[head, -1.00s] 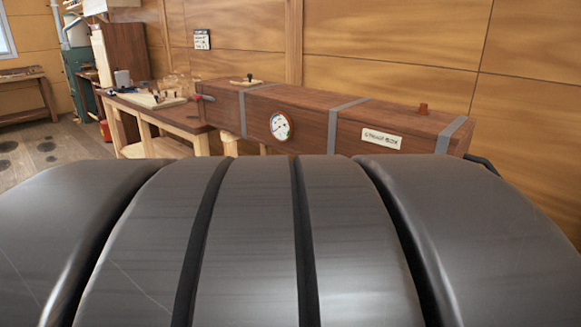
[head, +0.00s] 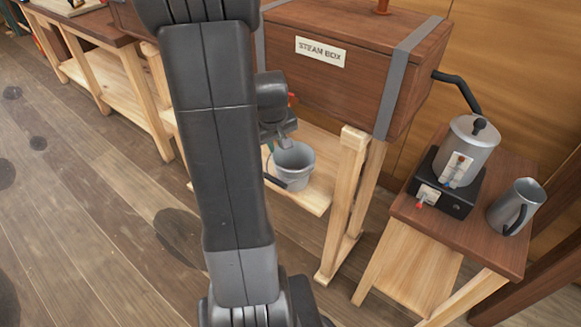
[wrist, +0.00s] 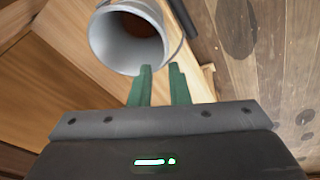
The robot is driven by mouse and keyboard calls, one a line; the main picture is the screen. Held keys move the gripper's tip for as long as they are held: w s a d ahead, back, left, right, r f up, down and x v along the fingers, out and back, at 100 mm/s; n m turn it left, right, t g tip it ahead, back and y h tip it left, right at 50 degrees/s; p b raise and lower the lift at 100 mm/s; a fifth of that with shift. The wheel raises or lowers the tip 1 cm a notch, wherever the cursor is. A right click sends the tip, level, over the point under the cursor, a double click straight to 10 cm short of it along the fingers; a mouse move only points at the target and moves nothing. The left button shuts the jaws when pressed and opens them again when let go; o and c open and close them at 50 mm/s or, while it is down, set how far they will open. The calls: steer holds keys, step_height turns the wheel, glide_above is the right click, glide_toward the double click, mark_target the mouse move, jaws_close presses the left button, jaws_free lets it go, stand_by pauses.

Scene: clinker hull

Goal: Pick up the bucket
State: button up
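The grey metal bucket (head: 295,160) stands upright on the low wooden shelf under the steam box. A dark grip on its wire handle (head: 294,184) hangs at its left side. In the wrist view the bucket (wrist: 98,42) shows its open mouth at the top, and the dark grip (wrist: 182,18) lies just right of it. My gripper (wrist: 161,68) has two green fingers with a gap between them. The fingertips are close to the bucket's rim; I cannot tell whether they touch it. In the head view my arm mostly hides the gripper.
The wooden steam box (head: 340,60) is above the bucket, with a wooden stand leg (head: 345,200) to the right. A side table (head: 500,240) holds a metal kettle (head: 470,150) on a burner and a jug (head: 517,205). Open floor (head: 90,220) lies left.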

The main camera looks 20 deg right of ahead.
glide_above(278, 168)
steer(key=s, duration=0.1)
step_height(278, 168, down, 6)
steer(key=shift+s+a+b+x, duration=0.15)
steer(key=shift+b+x, duration=0.25)
steer(key=shift+x, duration=1)
steer(key=shift+s+a+b+x, duration=0.15)
steer(key=shift+b+x, duration=0.2)
steer(key=shift+x, duration=1.05)
jaws_close()
